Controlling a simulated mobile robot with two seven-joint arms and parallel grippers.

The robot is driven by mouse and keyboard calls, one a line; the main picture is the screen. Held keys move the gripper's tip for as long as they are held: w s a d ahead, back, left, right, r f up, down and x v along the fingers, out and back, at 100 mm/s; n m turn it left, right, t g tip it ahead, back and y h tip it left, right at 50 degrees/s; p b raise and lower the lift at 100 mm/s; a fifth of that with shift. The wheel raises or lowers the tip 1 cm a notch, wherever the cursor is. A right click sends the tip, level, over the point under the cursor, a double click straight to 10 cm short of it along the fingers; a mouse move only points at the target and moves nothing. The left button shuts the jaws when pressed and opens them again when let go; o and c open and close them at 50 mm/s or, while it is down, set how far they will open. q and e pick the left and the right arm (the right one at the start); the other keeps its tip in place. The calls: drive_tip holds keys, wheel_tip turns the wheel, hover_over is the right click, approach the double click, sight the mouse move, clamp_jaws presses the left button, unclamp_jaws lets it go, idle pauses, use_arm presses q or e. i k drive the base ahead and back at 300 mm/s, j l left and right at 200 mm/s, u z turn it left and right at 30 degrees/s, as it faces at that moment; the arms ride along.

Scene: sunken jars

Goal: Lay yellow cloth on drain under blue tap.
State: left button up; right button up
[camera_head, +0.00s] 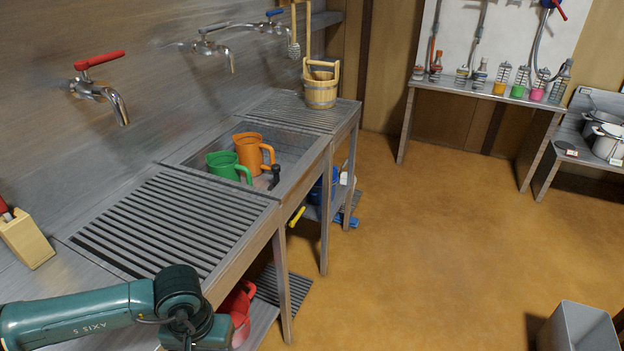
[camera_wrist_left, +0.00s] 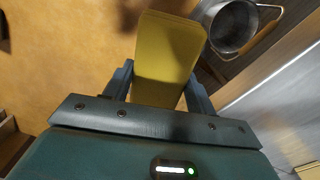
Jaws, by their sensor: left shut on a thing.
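The yellow cloth (camera_wrist_left: 168,50) looks like a folded, flat block in the left wrist view. My left gripper (camera_wrist_left: 160,88) is shut on it, with one finger on each side. In the head view my left arm comes in at the lower left, and its gripper and the cloth are not visible there. A tap with a blue handle (camera_head: 274,13) is on the wall at the far end of the counter. Below it, the far ribbed drainboard (camera_head: 283,108) carries a wooden bucket (camera_head: 321,88). A drain opening under that tap cannot be made out. My right gripper is not in view.
A red-handled tap (camera_head: 98,75) hangs over the near ribbed drainboard (camera_head: 170,222). The sink (camera_head: 296,160) holds a green jug (camera_head: 224,165) and an orange jug (camera_head: 252,150). A metal pot (camera_wrist_left: 228,25) is near the cloth. The floor (camera_head: 430,235) right of the counter is clear.

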sight(308, 120)
drive_tip(key=i+l, duration=0.45)
drive_tip(key=i, duration=0.2)
drive_tip(key=i+l, duration=0.5)
drive_tip(key=i, duration=0.15)
drive_tip(key=i+l, duration=0.45)
drive_tip(key=i, duration=0.15)
